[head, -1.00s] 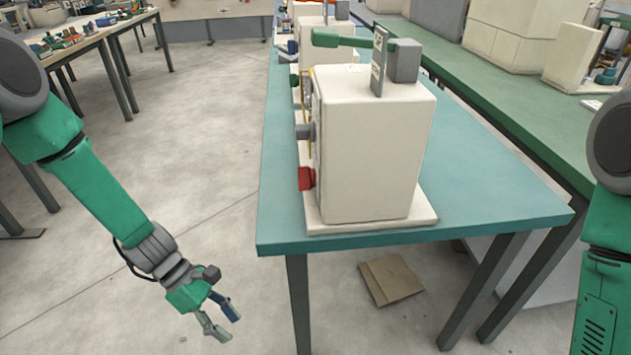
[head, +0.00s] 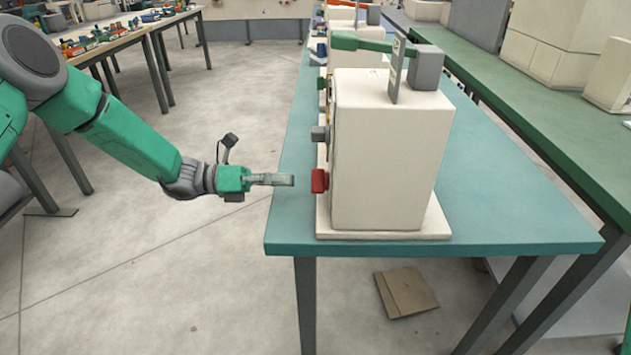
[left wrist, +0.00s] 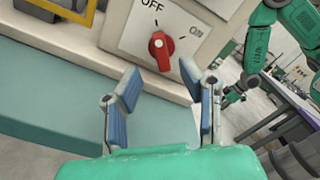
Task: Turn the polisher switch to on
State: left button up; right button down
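The polisher (head: 388,150) is a cream box on a base plate on the teal table. Its red switch knob (head: 319,181) sticks out from its left side in the head view. In the left wrist view the red knob (left wrist: 161,46) sits on a pale plate marked OFF and ON, its white mark pointing up toward OFF. My left gripper (head: 284,180) is level with the knob and a short way left of it. In the left wrist view its blue-padded fingers (left wrist: 168,95) are apart and empty, with the knob beyond them. My right gripper is not visible in the head view.
A grey knob (head: 320,133) sits above and beyond the red switch on the same side. The teal table's edge (head: 430,248) is close by. Open floor lies left of the table.

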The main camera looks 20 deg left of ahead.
aim_at(314, 180)
pick_arm(q)
jog(key=x, duration=0.6)
jog(key=shift+d, duration=0.15)
jog(key=shift+c, duration=0.3)
grip_shut()
